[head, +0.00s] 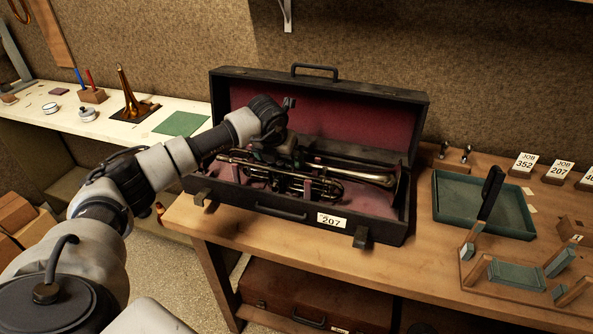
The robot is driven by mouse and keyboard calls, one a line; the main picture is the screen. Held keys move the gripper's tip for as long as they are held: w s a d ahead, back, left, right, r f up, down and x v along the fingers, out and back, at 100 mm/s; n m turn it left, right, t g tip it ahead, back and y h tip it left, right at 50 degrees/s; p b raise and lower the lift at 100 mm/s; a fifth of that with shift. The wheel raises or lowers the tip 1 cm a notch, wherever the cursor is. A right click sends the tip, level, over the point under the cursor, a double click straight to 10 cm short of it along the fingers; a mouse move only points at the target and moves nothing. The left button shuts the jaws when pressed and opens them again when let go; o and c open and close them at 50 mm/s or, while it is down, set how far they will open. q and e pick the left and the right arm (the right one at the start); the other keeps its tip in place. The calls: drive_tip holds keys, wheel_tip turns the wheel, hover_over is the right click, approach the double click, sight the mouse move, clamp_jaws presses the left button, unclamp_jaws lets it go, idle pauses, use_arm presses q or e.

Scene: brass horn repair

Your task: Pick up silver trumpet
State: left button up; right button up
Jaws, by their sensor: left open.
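The silver trumpet (368,175) lies in an open black case (385,223) with a dark red lining, on the wooden bench. Its bell points to the right, and its tubing runs left across the case. My left arm reaches in from the left. My left gripper (284,156) is open over the middle of the trumpet, close to the valves. The gripper hides part of the valve area, and I cannot tell whether its fingers touch the trumpet. My right gripper is out of view.
The raised lid (350,110) stands behind the trumpet. A green tray (470,205) and a padded wooden stand (515,275) are on the right. Numbered job cards (524,163) stand behind. A white bench (60,110) with small items is at left. A brown case (315,297) sits below.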

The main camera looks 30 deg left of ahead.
use_arm(q)
drive_tip(key=c, duration=1.3)
drive_tip(key=shift+r, duration=0.15)
drive_tip(key=shift+c, duration=0.8)
